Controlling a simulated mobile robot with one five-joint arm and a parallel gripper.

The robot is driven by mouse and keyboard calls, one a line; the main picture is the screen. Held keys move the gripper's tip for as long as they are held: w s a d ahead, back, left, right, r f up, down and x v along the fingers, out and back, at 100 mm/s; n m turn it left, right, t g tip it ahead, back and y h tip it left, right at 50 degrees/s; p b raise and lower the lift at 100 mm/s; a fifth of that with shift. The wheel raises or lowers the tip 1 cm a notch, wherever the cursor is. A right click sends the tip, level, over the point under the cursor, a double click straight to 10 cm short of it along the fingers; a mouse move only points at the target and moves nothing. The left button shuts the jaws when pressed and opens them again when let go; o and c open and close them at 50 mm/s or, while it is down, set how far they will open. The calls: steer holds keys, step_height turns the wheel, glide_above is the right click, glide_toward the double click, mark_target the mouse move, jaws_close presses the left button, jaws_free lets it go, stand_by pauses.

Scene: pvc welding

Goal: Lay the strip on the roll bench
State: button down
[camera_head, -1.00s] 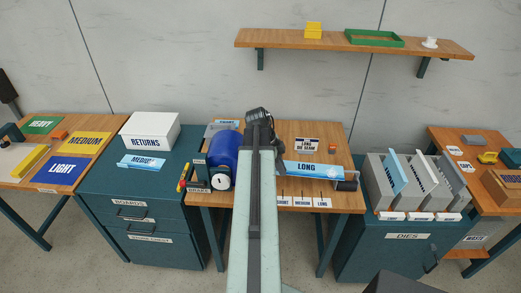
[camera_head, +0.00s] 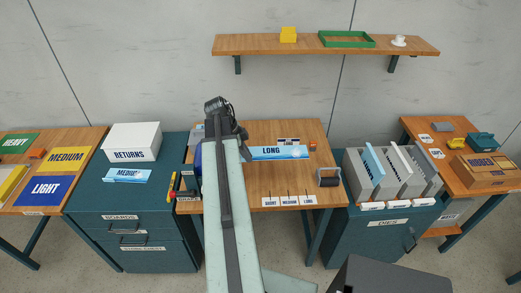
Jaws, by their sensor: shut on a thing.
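The light blue strip marked LONG (camera_head: 280,153) shows to the right of my arm, over the middle bench. My gripper (camera_head: 242,132) is at the strip's left end and shut on it; the fingertips are mostly hidden by my arm. The strip covers part of a white sign at the back of the bench. Whether it touches the bench top cannot be told. The wooden bench (camera_head: 265,187) has cards marked SHORT, MEDIUM and LONG along its front edge. A dark roller-like tool (camera_head: 328,178) stands at its right end.
A blue cylinder (camera_head: 198,160) is mostly hidden behind my arm. A teal cabinet on the left bears a RETURNS box (camera_head: 131,142) and a MEDIUM strip (camera_head: 127,176). Grey die racks (camera_head: 390,175) stand right of the bench. A shelf (camera_head: 330,47) hangs above.

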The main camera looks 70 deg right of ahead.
steer(key=shift+f+b, duration=5.75)
steer(key=shift+b, duration=0.1)
steer(key=c, duration=1.6)
jaws_free()
steer(key=p+v, duration=1.2)
steer(key=v, duration=0.1)
steer(key=shift+s+d+r, duration=0.1)
steer(key=shift+s+d, duration=0.15)
steer(key=shift+s, duration=0.1)
steer(key=shift+w+a+r+p, duration=0.1)
steer(key=shift+w+r+p, duration=0.1)
steer(key=shift+p, duration=0.1)
steer(key=shift+f, duration=0.1)
